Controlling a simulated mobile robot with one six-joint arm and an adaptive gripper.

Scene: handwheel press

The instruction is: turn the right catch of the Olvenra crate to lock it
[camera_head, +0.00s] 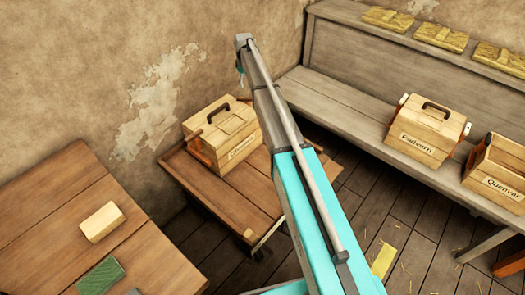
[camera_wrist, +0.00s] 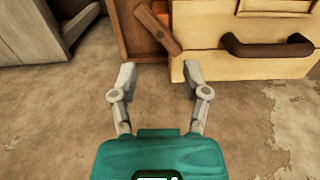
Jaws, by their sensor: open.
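The light wooden crate (camera_head: 222,138) stands on the brown table, with a dark handle on its lid. Its label is too blurred to read surely. It also shows at the upper right of the wrist view (camera_wrist: 240,68), with its dark handle (camera_wrist: 267,46). A brown wooden catch bar (camera_wrist: 158,28) sits slanted at the crate side that lies to the right in the head view, near an orange part. My arm hides that side in the head view. My gripper (camera_wrist: 160,74) is open and empty, its fingertips apart from the catch bar and just short of it in the picture.
A grey bench (camera_head: 345,115) at right carries the Fadvarn crate (camera_head: 428,135) and the Quenvar crate (camera_head: 495,175). Several lids lie on its upper shelf. The left table (camera_head: 60,215) holds a pale block (camera_head: 102,222) and a green block (camera_head: 100,275). The wall is close behind the crate.

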